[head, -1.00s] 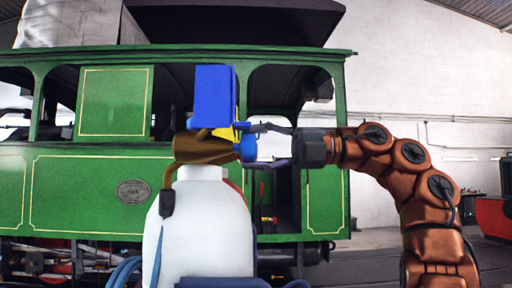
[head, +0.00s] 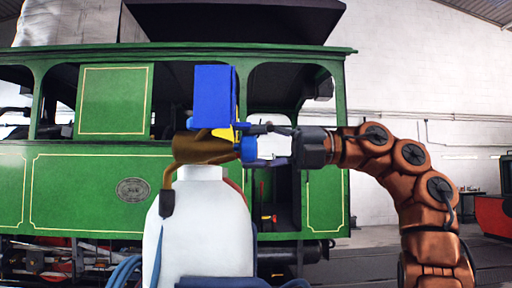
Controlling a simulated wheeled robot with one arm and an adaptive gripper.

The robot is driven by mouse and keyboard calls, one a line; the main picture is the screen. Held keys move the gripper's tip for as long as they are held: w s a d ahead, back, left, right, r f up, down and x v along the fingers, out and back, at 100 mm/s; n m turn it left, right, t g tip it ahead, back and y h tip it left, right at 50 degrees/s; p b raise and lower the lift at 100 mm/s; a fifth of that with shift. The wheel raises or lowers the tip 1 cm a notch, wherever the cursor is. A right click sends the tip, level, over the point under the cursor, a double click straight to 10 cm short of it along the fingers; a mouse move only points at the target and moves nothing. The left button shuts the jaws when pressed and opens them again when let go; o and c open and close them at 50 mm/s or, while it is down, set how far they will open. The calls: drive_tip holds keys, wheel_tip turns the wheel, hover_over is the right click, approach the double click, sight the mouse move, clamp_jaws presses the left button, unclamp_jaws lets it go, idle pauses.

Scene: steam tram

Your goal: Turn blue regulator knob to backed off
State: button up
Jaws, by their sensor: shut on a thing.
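The blue regulator knob (head: 248,148) sits on the right side of a brass-coloured regulator body (head: 203,148), on top of a white cylinder (head: 204,230). A blue box-shaped part (head: 215,96) and a yellow pointer-like piece (head: 226,133) are above it. My gripper (head: 258,146) reaches in from the right and is shut on the knob, one finger above it and one below. The fingers partly cover the knob's right side. Any marking on the knob is too small to read.
A green steam tram (head: 90,190) with open windows stands close behind the cylinder. A dark hose end (head: 167,203) hangs at the regulator's left. Blue hoses (head: 125,272) lie at the lower left. Right of my arm is open floor, with a red object (head: 492,216) at the far edge.

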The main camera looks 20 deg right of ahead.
drive_tip(key=o, duration=1.2)
drive_tip(key=shift+m, duration=0.3)
drive_tip(key=m, duration=0.3)
drive_tip(key=shift+m+b, duration=0.3)
drive_tip(key=shift+m, duration=0.1)
drive_tip(key=shift+a, duration=0.1)
drive_tip(key=shift+m, duration=0.3)
